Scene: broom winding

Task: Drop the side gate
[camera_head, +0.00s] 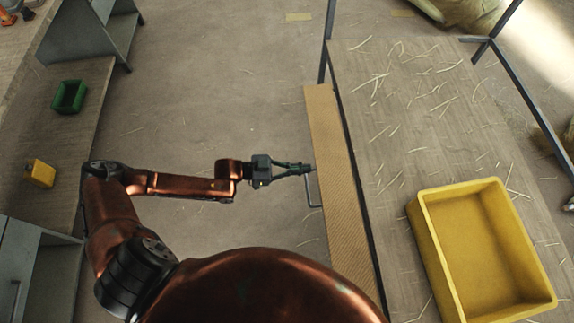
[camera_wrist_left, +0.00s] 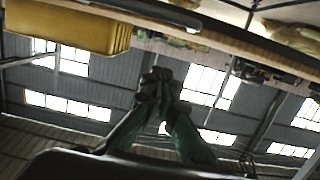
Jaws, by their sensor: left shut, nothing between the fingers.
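The side gate (camera_head: 335,185) is a long tan board along the left edge of the wooden table. A thin grey bar handle (camera_head: 312,191) sticks out from its left side. I cannot tell the board's exact tilt. My left gripper (camera_head: 312,169) is shut and empty, with its fingertips at the gate's left edge, just above the handle in the head view. I cannot tell whether they touch. In the left wrist view, the closed fingertips (camera_wrist_left: 158,84) point up below a pale board edge. My right gripper is not in view.
A yellow bin (camera_head: 428,238) stands on the table (camera_head: 385,205) among scattered straw; it also shows in the left wrist view (camera_wrist_left: 70,28). Dark metal posts (camera_head: 327,45) rise at the table's far corners. A left bench (camera_head: 75,130) holds green and yellow bins. The floor between is open.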

